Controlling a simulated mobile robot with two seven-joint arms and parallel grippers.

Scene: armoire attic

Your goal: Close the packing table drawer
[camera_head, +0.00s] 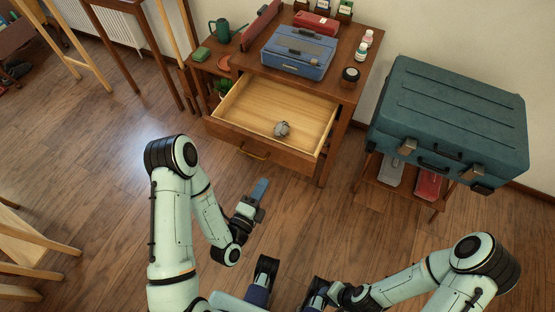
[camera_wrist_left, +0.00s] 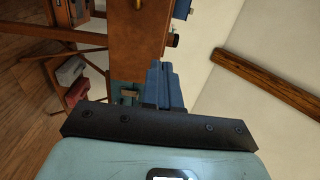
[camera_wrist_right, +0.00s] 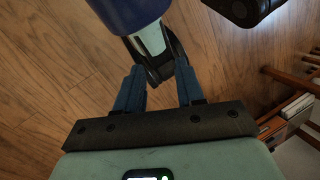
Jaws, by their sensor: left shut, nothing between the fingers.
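The wooden packing table drawer (camera_head: 262,104) is pulled out toward me, with a pale inside and a brown front (camera_head: 262,150) bearing a brass handle. A small grey object (camera_head: 282,129) lies in it. My left gripper (camera_head: 259,190) is shut and empty, in front of the drawer's front and apart from it. Its blue fingers also show pressed together in the left wrist view (camera_wrist_left: 163,85). My right gripper is low in the head view, by my base. In the right wrist view its blue fingers (camera_wrist_right: 160,88) are apart, with part of my own body seen beyond them.
The packing table (camera_head: 345,92) carries a blue case (camera_head: 299,52), bottles and a dark jar (camera_head: 350,75). A large teal suitcase (camera_head: 450,115) on a stand is to the right. A plant and green watering can (camera_head: 225,31) are at left. The floor before the drawer is clear.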

